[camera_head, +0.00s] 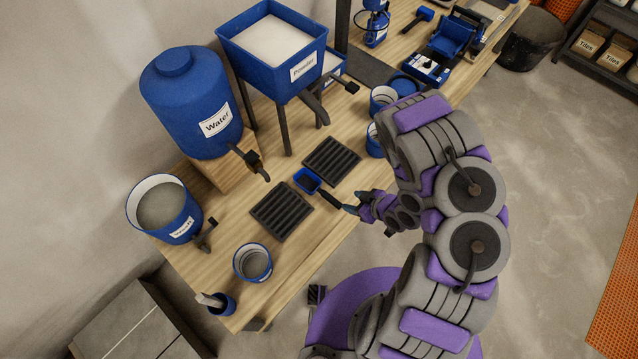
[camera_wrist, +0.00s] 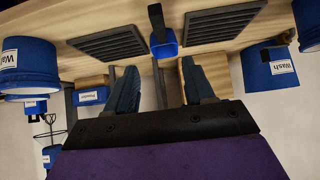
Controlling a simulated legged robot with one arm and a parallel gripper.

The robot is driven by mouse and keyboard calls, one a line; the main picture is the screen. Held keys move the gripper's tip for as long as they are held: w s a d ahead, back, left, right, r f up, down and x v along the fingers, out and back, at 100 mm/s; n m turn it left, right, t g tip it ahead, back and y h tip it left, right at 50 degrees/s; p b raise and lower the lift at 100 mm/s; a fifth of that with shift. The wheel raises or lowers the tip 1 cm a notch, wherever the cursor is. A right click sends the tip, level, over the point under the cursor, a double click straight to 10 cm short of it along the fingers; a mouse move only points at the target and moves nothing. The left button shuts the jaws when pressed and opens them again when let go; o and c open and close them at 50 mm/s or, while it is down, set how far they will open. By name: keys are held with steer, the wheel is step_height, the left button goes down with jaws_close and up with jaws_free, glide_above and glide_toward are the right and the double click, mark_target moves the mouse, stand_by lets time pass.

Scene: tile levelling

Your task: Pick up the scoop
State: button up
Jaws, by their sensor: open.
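The scoop has a small blue square bowl (camera_head: 308,180) and a black handle (camera_head: 331,199). It lies on the wooden workbench between two dark slatted grates, with its handle pointing towards my arm. In the wrist view, the scoop's blue bowl (camera_wrist: 164,45) and black handle show just beyond my fingertips, near the middle. My gripper (camera_head: 354,202) is close to the handle's end in the head view. In the wrist view my gripper (camera_wrist: 160,65) has its two fingers spread, with nothing held between them. Whether a finger touches the handle cannot be told.
The grates (camera_head: 283,210) and (camera_head: 332,161) flank the scoop. A blue water tank (camera_head: 190,90), a powder hopper (camera_head: 272,45) on legs and a wash bucket (camera_head: 186,228) stand behind and left. A smaller bucket (camera_head: 252,263) is near the front; blue buckets (camera_head: 382,98) stand right.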

steer(key=b, duration=0.2)
glide_toward(326, 194)
steer(key=x, duration=0.5)
steer(key=shift+a+f, duration=0.1)
steer(key=shift+f, duration=0.15)
steer(key=shift+w+a+f, duration=0.15)
steer(key=shift+w+f, duration=0.1)
steer(key=shift+f, duration=0.25)
steer(key=x, duration=0.2)
steer(key=b+x, duration=0.1)
steer(key=x, duration=0.2)
steer(key=shift+a+r, duration=0.2)
steer(key=shift+a, duration=0.05)
steer(key=shift+d, duration=0.2)
steer(key=shift+c, duration=0.2)
steer(key=shift+d+r, duration=0.1)
steer(key=shift+c, duration=0.8)
steer(key=shift+a, duration=0.2)
jaws_close()
steer(key=shift+d, duration=0.1)
